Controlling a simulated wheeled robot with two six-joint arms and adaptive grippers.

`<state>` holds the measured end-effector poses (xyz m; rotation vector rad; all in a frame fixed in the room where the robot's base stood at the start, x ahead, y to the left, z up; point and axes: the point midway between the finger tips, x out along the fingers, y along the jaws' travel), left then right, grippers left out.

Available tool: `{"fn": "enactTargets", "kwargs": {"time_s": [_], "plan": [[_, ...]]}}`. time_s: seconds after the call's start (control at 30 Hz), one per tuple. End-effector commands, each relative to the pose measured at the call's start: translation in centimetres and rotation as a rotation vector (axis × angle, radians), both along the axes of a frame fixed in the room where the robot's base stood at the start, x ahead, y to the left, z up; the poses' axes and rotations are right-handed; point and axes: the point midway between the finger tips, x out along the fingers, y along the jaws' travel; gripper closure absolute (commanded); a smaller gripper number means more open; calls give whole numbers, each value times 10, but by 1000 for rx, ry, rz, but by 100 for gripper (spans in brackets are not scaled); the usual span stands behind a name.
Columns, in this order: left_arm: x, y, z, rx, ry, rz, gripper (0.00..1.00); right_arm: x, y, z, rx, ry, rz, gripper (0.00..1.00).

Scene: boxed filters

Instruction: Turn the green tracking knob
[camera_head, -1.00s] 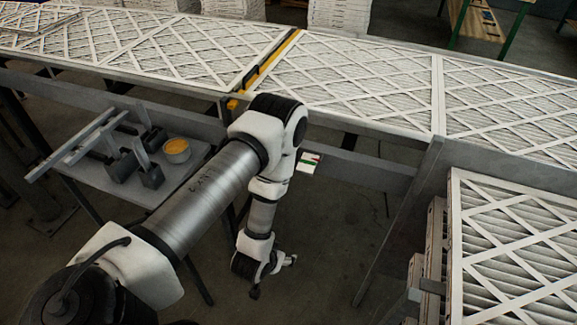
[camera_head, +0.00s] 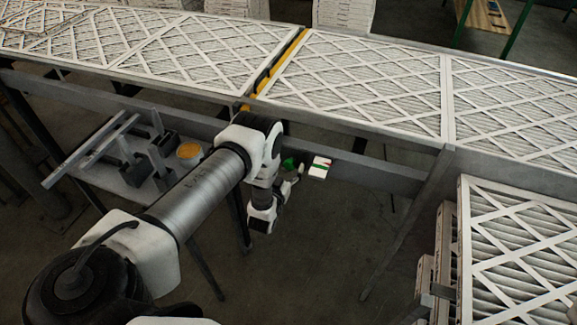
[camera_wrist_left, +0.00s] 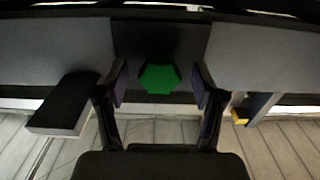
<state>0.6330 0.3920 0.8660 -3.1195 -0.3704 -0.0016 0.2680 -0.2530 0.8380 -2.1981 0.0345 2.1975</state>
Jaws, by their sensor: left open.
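The green tracking knob (camera_wrist_left: 160,78) is a hexagonal green piece on a dark panel (camera_wrist_left: 160,40) in the left wrist view. In the head view a small green patch of the knob (camera_head: 289,163) shows on the conveyor's side rail. My left gripper (camera_wrist_left: 158,84) is open, with one finger on each side of the knob. I see gaps beside the knob, so the fingers do not appear to touch it. In the head view my left gripper (camera_head: 291,178) is small and partly hidden by its wrist. My right gripper is not in view.
Large framed filters (camera_head: 350,80) lie on the conveyor above. Stacked filters (camera_head: 520,240) stand right.

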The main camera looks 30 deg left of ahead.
Motion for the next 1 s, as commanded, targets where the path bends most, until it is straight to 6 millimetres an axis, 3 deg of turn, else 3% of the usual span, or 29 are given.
{"fn": "enactTargets", "kwargs": {"time_s": [0.07, 0.2, 0.23, 0.67, 1.0], "plan": [[0, 0, 0, 0, 0, 0, 35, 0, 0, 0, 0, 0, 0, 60], [0, 0, 0, 0, 0, 0, 84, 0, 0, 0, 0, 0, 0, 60], [0, 0, 0, 0, 0, 0, 91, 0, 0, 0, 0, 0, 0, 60], [0, 0, -1, 43, 10, 0, 91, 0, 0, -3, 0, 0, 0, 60], [0, 0, -2, 245, 59, -1, 91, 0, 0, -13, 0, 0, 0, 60]]}}
